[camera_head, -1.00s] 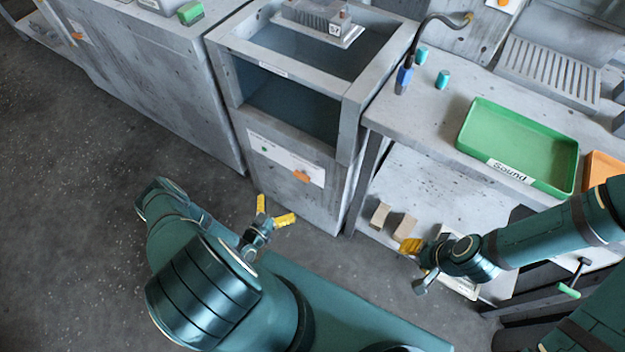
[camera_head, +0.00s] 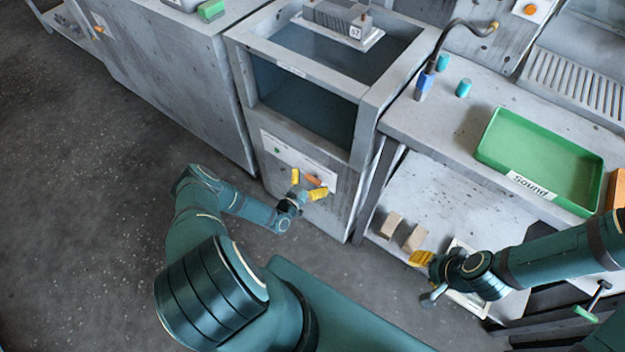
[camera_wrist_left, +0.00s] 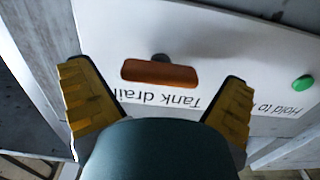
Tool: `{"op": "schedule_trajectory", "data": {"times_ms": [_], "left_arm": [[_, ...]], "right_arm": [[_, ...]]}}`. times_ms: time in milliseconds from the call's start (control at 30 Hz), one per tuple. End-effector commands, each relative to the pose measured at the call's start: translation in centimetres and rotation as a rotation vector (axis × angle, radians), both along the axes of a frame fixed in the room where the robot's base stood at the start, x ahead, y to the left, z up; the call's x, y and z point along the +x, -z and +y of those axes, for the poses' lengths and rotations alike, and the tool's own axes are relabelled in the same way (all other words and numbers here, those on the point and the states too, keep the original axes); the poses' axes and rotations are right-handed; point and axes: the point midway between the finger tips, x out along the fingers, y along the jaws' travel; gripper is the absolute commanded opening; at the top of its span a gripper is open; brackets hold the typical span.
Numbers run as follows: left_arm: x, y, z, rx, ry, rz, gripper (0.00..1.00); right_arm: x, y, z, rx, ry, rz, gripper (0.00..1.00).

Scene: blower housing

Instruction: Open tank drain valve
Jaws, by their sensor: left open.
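The orange tank drain valve handle (camera_head: 312,180) sits on a white panel (camera_head: 272,146) low on the front of the grey tank (camera_head: 352,200). In the left wrist view the handle (camera_wrist_left: 160,73) lies crosswise above the printed words "Tank drai…". My left gripper (camera_head: 306,187) is open, with its yellow fingers in front of the panel. In the wrist view its fingertips (camera_wrist_left: 155,92) stand to either side of the handle, apart from it. My right gripper (camera_head: 421,258) is at the lower right, by the lower shelf; its finger gap is not clear.
A green button (camera_wrist_left: 303,83) is on the same panel. A green tray (camera_head: 545,160) labelled "Sound" stands on the bench to the right. Blocks (camera_head: 414,238) lie on the lower shelf (camera_head: 455,210). Floor to the left is clear.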

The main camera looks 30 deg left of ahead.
Motion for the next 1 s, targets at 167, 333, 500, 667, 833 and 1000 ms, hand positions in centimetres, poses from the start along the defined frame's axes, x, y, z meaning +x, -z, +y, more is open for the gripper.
{"op": "schedule_trajectory", "data": {"times_ms": [167,333,500,667,833,1000], "left_arm": [[0.33,-0.03,-0.04,0.000,0.000,0.000,1.00],[0.31,-0.04,-0.03,0.000,0.000,0.000,0.93],[0.29,-0.03,-0.02,0.000,0.000,0.000,0.38],[0.26,-0.01,-0.02,0.000,0.000,0.000,0.35],[0.23,0.00,-0.01,-0.002,0.000,0.000,0.35],[0.21,0.03,-0.02,-0.029,0.001,0.003,0.35]], "right_arm": [[0.02,0.04,0.00,0.000,0.000,-0.001,0.47],[0.02,0.03,0.00,0.000,0.000,-0.001,0.47],[0.01,0.03,0.01,0.000,0.000,0.000,0.47],[0.00,0.03,0.00,0.000,0.000,0.000,0.47],[0.00,0.03,0.00,0.000,0.000,0.000,0.47],[0.00,0.03,0.00,0.000,0.000,0.000,0.47]]}}
